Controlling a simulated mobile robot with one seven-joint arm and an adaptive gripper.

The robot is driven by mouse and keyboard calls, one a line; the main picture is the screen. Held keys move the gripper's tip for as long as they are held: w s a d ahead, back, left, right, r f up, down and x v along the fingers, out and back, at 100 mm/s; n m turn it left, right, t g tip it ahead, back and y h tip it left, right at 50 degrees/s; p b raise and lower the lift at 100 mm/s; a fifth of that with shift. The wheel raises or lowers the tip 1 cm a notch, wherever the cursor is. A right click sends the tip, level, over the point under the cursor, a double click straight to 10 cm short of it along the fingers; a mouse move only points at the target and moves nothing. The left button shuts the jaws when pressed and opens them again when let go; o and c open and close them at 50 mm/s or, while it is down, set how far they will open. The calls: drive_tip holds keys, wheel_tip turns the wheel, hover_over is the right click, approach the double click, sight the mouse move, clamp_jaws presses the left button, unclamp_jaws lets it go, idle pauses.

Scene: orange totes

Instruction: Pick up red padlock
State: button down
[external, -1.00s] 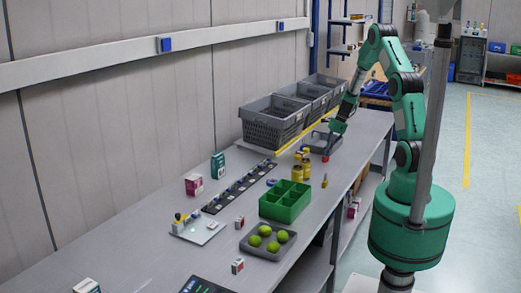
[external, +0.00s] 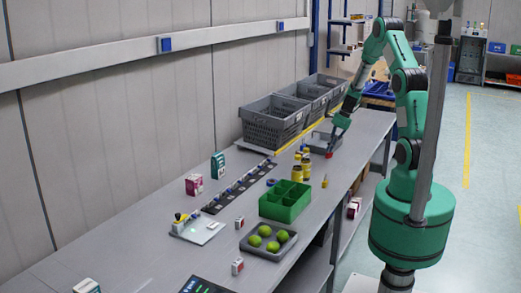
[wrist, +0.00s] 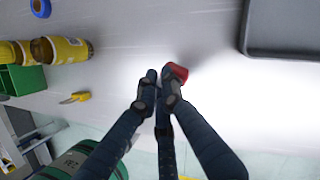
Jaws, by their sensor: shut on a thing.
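The red padlock (wrist: 179,71) shows at the tips of my gripper (wrist: 160,82) in the wrist view, mostly on the right-hand side of the fingers. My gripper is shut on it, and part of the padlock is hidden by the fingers. In the external view the padlock (external: 328,155) is a small red spot just below my gripper (external: 331,149), over the far part of the grey bench. I cannot tell exactly how far it is above the surface.
A grey tray (wrist: 251,40) lies to the right in the wrist view. Yellow jars (wrist: 66,50), a green divided box (wrist: 28,79) and a small yellow-handled item (wrist: 75,97) lie left. Grey crates (external: 270,124) line the wall. Bench around the padlock is clear.

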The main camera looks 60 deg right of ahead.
drive_tip(key=s+a+r, duration=0.1)
drive_tip(key=s+a, duration=0.7)
drive_tip(key=s, duration=0.2)
drive_tip(key=shift+r+p, duration=0.15)
drive_tip(key=shift+p, duration=0.25)
drive_tip(key=shift+d, duration=0.15)
